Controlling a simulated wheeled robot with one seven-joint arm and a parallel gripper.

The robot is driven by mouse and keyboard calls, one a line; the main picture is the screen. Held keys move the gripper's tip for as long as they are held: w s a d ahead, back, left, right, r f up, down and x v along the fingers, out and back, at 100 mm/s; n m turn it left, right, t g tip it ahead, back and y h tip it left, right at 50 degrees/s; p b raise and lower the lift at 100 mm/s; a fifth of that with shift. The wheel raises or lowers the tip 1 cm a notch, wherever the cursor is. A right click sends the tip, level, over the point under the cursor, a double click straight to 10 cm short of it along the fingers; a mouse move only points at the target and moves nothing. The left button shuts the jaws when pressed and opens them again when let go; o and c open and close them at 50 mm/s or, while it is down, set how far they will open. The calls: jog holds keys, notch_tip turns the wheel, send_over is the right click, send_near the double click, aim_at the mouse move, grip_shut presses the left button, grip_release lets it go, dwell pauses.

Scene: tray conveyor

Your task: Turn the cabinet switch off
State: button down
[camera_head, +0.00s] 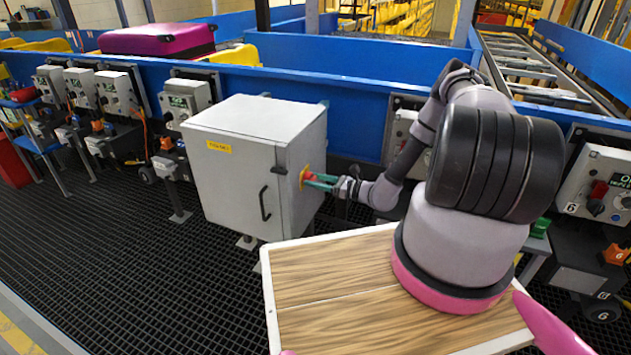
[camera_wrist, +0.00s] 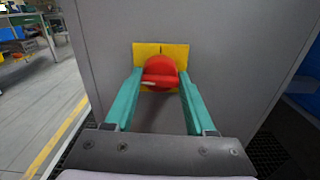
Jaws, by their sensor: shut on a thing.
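The grey cabinet (camera_head: 245,165) stands at the middle left in the head view, with a black handle on its front door. Its red rotary switch (camera_wrist: 160,73) sits on a yellow plate (camera_wrist: 146,50) on the cabinet's side wall. The switch's raised grip lies roughly level across the red disc in the wrist view. My gripper (camera_wrist: 158,88) has its two green fingers on either side of the switch and is shut on it. In the head view my gripper (camera_head: 318,181) reaches the cabinet's right side, and the fingers partly hide the switch (camera_head: 308,175).
Blue conveyor walls (camera_head: 350,105) run behind the cabinet. Control boxes on stands line the left, and another control box (camera_head: 600,185) stands at the right. My wooden-topped base is in front. Black grated floor (camera_head: 120,260) lies open at the left front.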

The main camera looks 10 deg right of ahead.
jog(key=shift+f+n, duration=0.1)
jog(key=shift+n, duration=0.3)
jog(key=shift+c, duration=1.2)
grip_release()
jog(key=v, duration=1.1)
